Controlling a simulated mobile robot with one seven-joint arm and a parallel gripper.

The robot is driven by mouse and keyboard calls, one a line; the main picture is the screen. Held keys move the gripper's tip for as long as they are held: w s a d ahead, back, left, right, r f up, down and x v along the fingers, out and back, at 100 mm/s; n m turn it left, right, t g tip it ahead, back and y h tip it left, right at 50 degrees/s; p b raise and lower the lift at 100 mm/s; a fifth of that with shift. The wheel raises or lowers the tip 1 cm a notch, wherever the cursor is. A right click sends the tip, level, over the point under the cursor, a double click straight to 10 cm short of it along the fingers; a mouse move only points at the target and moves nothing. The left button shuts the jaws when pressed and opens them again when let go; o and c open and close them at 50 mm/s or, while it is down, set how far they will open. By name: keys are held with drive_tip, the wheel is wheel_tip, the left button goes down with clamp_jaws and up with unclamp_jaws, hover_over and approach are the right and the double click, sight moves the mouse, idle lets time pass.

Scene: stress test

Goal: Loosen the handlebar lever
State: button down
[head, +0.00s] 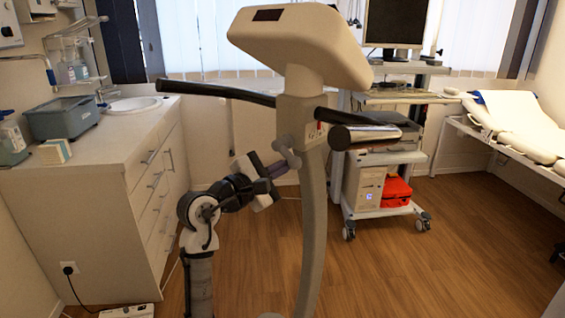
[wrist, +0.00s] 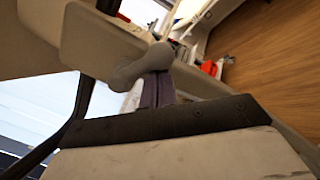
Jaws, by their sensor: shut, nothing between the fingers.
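The handlebar lever (head: 289,152) is a small grey piece with rounded ends on the left side of the post (head: 312,200), below the handlebar. In the wrist view the lever (wrist: 142,65) lies across the far end of my fingers. My gripper (head: 279,167) reaches up to the lever from the lower left. In the wrist view my gripper (wrist: 158,82) has its purple-grey fingers together, with nothing held between them. The fingertips are at the lever or very near it; I cannot tell if they touch. The fingers hide part of the lever in the wrist view.
The dark handlebar (head: 218,93) stretches left above my arm, and its right grip (head: 372,136) juts out. The bulky console (head: 300,45) tops the post. A cabinet (head: 150,180) stands left, an equipment cart (head: 380,190) right. The wooden floor at the front right is clear.

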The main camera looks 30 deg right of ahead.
drive_tip(key=shift+s+r+n+p, duration=0.15)
drive_tip(key=shift+r+n+p, duration=0.15)
drive_tip(key=shift+p, duration=0.4)
drive_tip(key=s+r+n+p, duration=0.1)
drive_tip(key=p, duration=0.5)
drive_tip(key=shift+d+n, duration=0.15)
drive_tip(key=shift+n, duration=0.15)
drive_tip(key=shift+s+p, duration=0.1)
drive_tip(key=shift+p, duration=0.65)
drive_tip(key=s+a+f+b, duration=0.1)
drive_tip(key=s+a+b, duration=0.1)
drive_tip(key=a, duration=1.1)
drive_tip(key=shift+s+a+b, duration=0.25)
drive_tip(key=shift+s+b, duration=0.05)
drive_tip(key=shift+b, duration=0.4)
